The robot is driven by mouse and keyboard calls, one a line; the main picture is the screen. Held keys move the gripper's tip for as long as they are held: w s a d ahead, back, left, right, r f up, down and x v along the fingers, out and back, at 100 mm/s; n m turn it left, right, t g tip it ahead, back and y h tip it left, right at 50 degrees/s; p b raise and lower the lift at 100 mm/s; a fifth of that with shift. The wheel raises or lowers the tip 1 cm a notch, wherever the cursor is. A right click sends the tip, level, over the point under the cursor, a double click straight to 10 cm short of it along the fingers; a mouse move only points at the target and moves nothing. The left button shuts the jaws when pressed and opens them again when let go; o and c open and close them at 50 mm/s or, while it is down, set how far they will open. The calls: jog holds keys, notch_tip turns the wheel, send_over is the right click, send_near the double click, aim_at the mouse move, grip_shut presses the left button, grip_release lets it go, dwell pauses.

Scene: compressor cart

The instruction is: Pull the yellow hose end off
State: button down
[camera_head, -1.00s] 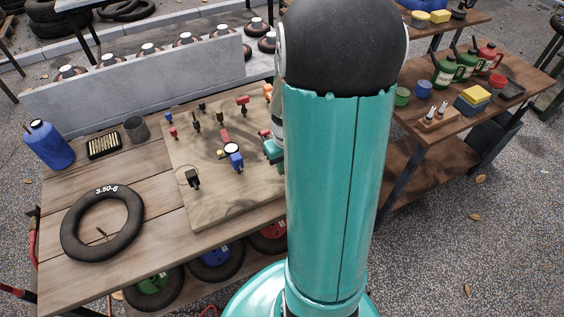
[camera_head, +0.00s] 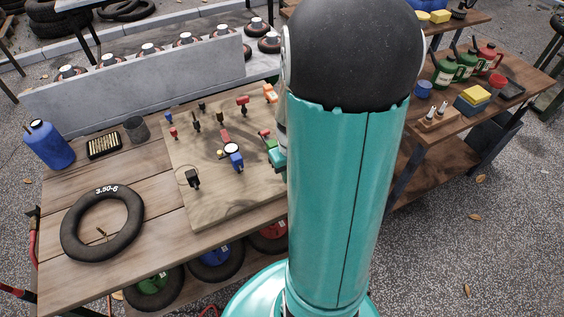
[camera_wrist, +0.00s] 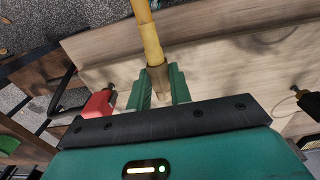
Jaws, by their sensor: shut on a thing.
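In the wrist view, the yellow hose (camera_wrist: 147,35) comes down from the top edge. Its duller brownish end (camera_wrist: 158,76) sits between the two teal fingers of my gripper (camera_wrist: 158,84), which is shut on it. The wrist view does not show whether this end touches a fitting. In the head view, only a small teal part of my gripper (camera_head: 279,157) shows at the right side of the wooden board (camera_head: 205,210). My arm hides the rest, and I cannot make out the yellow hose there.
A red fitting (camera_wrist: 98,103) is left of my fingers and a black one (camera_wrist: 308,98) is to the right. On the board stand several coloured fittings and a blue gauge piece (camera_head: 234,157). A black tire (camera_head: 75,240) and blue tank (camera_head: 50,147) are left. A second bench (camera_head: 460,120) is right.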

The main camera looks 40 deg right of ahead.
jog(key=shift+r, duration=2.5)
